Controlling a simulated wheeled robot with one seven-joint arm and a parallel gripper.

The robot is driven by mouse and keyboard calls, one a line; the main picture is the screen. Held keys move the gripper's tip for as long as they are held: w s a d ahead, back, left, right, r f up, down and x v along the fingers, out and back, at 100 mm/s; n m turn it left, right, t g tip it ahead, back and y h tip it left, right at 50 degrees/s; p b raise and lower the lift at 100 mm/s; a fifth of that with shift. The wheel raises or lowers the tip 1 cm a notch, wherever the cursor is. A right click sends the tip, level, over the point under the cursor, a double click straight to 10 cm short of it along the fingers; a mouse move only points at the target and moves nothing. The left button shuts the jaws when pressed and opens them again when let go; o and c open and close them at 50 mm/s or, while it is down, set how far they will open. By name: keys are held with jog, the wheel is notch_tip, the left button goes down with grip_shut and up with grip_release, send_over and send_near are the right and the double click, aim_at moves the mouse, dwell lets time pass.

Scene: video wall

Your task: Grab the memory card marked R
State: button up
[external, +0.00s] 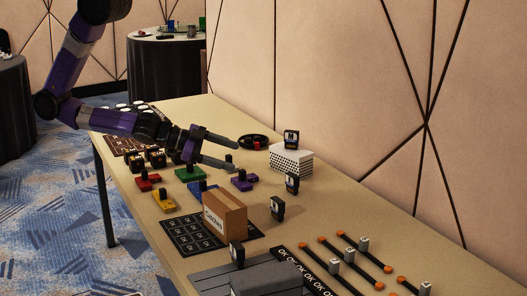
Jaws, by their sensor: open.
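Several small black cards with pale labels stand upright on the table. One card (291,138) is on top of a white perforated box (291,162). A second card (292,183) stands in front of that box, and a third card (277,208) is a little nearer. A fourth card (237,253) stands by the grey block at the front. Their letters are too small to read surely, so I cannot tell which is marked R. My gripper (237,156) is open and empty above the table, left of the white box, its fingers pointing right.
A cardboard box (225,212) stands on a black grid mat (183,239). Coloured blocks, including a green one (190,174) and a purple one (244,181), lie below my gripper. A black round dish (254,142) is behind. Orange-ended rods (348,251) lie at the right.

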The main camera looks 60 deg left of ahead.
aim_at(233, 247)
jog(key=w+d+r+n+t+y+b, duration=0.1)
jog(key=w+d+n+b, duration=0.1)
jog(key=d, duration=1)
jog(key=w+d+r+n+t+y+b, duration=0.1)
jog(key=d+n+t+y+b, duration=0.15)
jog(key=d, duration=0.95)
jog(key=s+d+f+n, duration=0.1)
jog(key=s+d+f, duration=0.2)
jog(key=s, duration=0.3)
jog(key=s+d+f+n+g+y+b, duration=0.1)
jog(key=s+d+f+n, duration=0.1)
jog(key=s, duration=0.5)
jog(key=s+d+f+n+g+b, duration=0.1)
jog(key=s+d+f+n, duration=0.1)
jog(key=s, duration=0.5)
jog(key=shift+d+f+g+y, duration=0.25)
jog(key=shift+d+f, duration=0.65)
jog(key=shift+f, duration=0.3)
jog(key=shift+p+x, duration=1)
jog(key=shift+x, duration=2.7)
jog(key=shift+c, duration=0.2)
jog(key=c, duration=1.4)
